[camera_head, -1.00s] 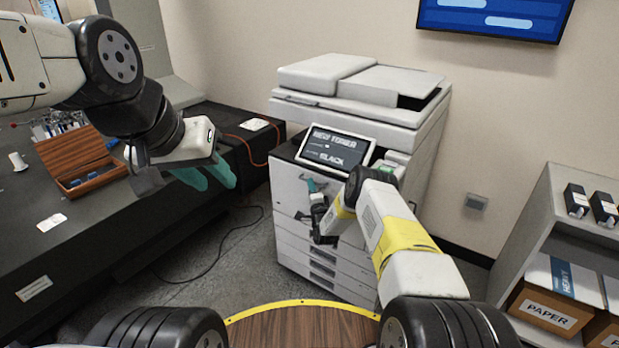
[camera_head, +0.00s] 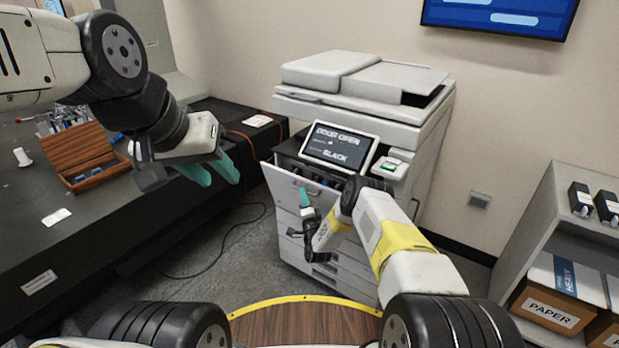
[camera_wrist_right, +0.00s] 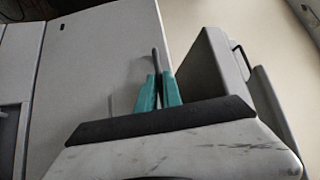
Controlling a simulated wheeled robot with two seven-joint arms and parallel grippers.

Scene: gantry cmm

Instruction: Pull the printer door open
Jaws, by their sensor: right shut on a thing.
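The printer (camera_head: 345,95) stands against the back wall. Its front door (camera_head: 283,190) is swung partly out at the left, with a dark gap above its top edge. The printer screen (camera_head: 340,146) reads "DOOR OPEN" and "BLACK". My right gripper (camera_head: 305,198) is at the door's front face. In the right wrist view its teal fingers (camera_wrist_right: 158,92) are shut on a thin grey door handle (camera_wrist_right: 155,62); my arm hides part of the door in the head view. My left gripper (camera_head: 213,170) is open and empty, over the dark bench's right edge, apart from the printer.
The dark bench (camera_head: 75,235) at the left holds a wooden box (camera_head: 82,158) with blue items. A shelf (camera_head: 535,215) at the right holds black cartridges and a paper box (camera_head: 550,308). A cable lies on the floor between bench and printer.

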